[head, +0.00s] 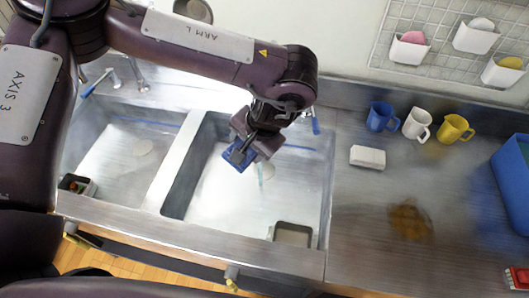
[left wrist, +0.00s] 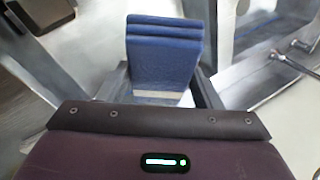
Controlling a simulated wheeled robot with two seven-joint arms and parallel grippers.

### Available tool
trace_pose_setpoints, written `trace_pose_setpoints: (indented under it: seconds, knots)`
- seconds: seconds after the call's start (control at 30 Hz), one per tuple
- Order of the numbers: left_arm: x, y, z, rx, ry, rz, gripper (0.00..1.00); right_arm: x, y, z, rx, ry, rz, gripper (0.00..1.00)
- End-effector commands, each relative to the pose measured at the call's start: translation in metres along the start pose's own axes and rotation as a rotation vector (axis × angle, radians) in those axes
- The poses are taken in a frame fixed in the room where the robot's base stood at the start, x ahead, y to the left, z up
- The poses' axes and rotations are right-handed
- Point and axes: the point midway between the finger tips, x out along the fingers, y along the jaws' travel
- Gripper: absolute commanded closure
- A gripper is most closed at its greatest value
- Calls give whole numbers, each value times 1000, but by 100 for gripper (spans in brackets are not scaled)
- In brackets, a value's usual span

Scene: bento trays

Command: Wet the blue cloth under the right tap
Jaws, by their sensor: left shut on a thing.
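My left gripper (head: 244,148) is over the right basin (head: 215,200) and shut on the blue cloth (head: 236,160). In the left wrist view the cloth (left wrist: 163,50) is folded in layers and stands up between the two fingers. The right tap (head: 315,122) is mostly hidden behind my left arm; a blue part shows just right of the wrist. A thin pale streak (head: 260,172) shows just right of the cloth; I cannot tell whether it is running water or whether it touches the cloth. My right gripper is not in view.
The left basin (head: 115,160) has its own tap (head: 138,75) with a blue handle. A small tray (head: 293,234) sits at the right basin's front corner. On the counter are a white block (head: 367,157), a brown stain (head: 409,221), three mugs (head: 417,123) and a blue bin (head: 512,175).

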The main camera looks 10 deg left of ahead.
Motion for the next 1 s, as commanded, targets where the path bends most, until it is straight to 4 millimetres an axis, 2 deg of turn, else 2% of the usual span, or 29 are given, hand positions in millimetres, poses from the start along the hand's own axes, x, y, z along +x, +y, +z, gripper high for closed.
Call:
trace_pose_setpoints:
  seconds: [0.03,0.1,0.23,0.4,0.73,1.0]
  knots:
    - [-2,13,2,16,-5,10,60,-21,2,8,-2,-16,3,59]
    - [6,30,4,25,2,16,60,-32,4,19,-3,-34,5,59]
    - [16,56,8,37,13,27,60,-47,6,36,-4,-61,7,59]
    - [25,71,11,38,21,34,60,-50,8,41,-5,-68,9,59]
    - [42,61,-4,35,24,33,60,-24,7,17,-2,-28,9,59]
    - [54,45,-22,36,23,33,60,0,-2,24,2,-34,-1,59]
